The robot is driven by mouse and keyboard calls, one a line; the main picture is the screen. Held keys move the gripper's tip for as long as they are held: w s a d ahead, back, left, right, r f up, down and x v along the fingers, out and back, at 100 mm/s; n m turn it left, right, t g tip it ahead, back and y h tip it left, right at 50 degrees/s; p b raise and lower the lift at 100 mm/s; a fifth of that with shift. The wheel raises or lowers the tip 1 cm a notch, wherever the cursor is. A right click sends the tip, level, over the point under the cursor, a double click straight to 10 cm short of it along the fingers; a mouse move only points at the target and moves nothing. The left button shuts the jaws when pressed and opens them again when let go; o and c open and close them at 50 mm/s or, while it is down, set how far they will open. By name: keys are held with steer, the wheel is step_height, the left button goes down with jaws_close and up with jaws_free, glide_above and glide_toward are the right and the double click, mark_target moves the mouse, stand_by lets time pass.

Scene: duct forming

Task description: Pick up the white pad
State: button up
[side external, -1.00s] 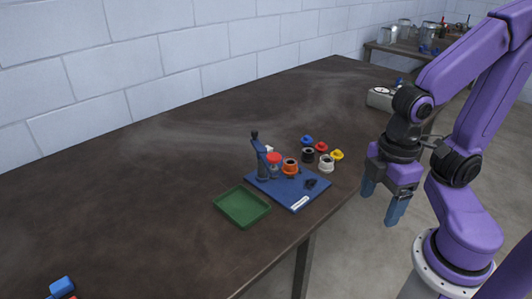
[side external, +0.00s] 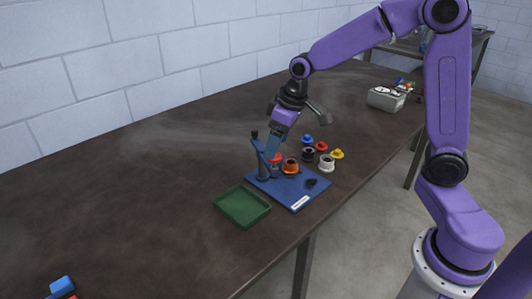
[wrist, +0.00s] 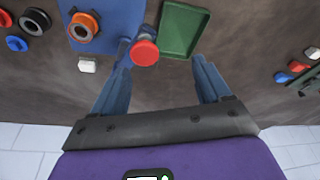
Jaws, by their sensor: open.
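The white pad (wrist: 87,65) is a small block lying on the dark table just off the edge of the blue board (wrist: 110,12) in the wrist view. In the side view it does not show; my gripper and the press block that spot. My gripper (side external: 273,150) points down over the back of the board, close to the press. In the wrist view my gripper (wrist: 163,62) has its fingers wide apart with nothing held. The pad is outside them, to the left of the left finger. The press's red round top (wrist: 144,52) shows between the fingers, below them.
The blue press (side external: 260,160) stands on the board, close to my fingers. An orange ring (side external: 291,165) sits on the board, and several coloured round parts (side external: 321,147) lie behind it. A green tray (side external: 242,205) is at the front left. The table's left side is mostly clear.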

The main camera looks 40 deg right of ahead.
steer(key=w+d+f+m+t+h, duration=0.1)
steer(key=w+d+f+m, duration=0.1)
steer(key=w+d, duration=0.55)
steer(key=w+d+f+m+t, duration=0.1)
steer(key=w+d+m, duration=0.2)
steer(key=w+d, duration=0.4)
steer(key=x, duration=0.5)
steer(key=d+x, duration=0.1)
steer(key=x, duration=0.5)
steer(key=d+x, duration=0.1)
steer(key=x, duration=0.4)
steer(key=shift+s+d+f, duration=0.15)
steer(key=shift+s+f, duration=0.1)
steer(key=shift+f, duration=0.35)
steer(key=shift+c, duration=0.3)
steer(key=c, duration=1.1)
